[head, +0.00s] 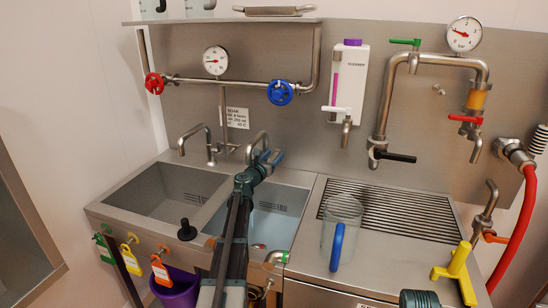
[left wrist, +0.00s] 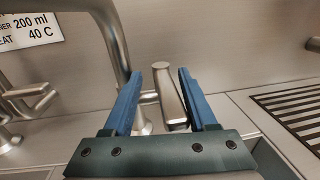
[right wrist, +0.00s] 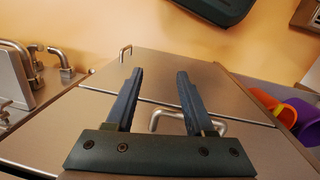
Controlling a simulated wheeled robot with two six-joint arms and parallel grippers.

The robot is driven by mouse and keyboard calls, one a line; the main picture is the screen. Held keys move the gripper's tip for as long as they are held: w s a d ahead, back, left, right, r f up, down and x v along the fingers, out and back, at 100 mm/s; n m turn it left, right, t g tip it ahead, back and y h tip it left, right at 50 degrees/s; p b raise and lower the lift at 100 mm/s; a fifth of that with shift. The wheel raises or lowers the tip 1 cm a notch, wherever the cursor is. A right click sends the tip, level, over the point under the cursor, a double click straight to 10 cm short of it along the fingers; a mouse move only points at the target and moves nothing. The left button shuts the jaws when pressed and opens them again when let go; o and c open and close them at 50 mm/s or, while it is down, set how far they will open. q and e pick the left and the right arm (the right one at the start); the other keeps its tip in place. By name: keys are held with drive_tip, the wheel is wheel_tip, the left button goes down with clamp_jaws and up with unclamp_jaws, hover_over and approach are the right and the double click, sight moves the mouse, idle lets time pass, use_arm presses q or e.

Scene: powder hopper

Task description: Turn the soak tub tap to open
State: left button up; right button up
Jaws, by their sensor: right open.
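The soak tub tap is a steel spout (head: 257,139) rising behind the right-hand sink basin. In the left wrist view its curved pipe (left wrist: 112,45) stands left of my fingers, and a short flat steel lever (left wrist: 170,97) reaches up between them. My left gripper (head: 272,157) is at the tap, over the back of the basin, and hides its base in the head view. Its blue fingers (left wrist: 158,92) are open around the lever, with a gap on the left; contact on the right is unclear. My right gripper (right wrist: 158,95) is open and empty, above steel panels with a handle (right wrist: 190,118).
A sign (head: 237,118) hangs above the tap. The left basin (head: 165,190) has its own tap (head: 197,140). A clear jug (head: 342,222) with a blue handle stands on the drainer right of the tub. Red (head: 154,84) and blue (head: 280,92) valve wheels sit on the pipe above.

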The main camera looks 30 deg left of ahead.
use_arm(q)
drive_tip(key=s+d, duration=0.1)
drive_tip(key=s, duration=1.2)
drive_tip(key=shift+s+d, duration=0.3)
drive_tip(key=shift+s, duration=0.05)
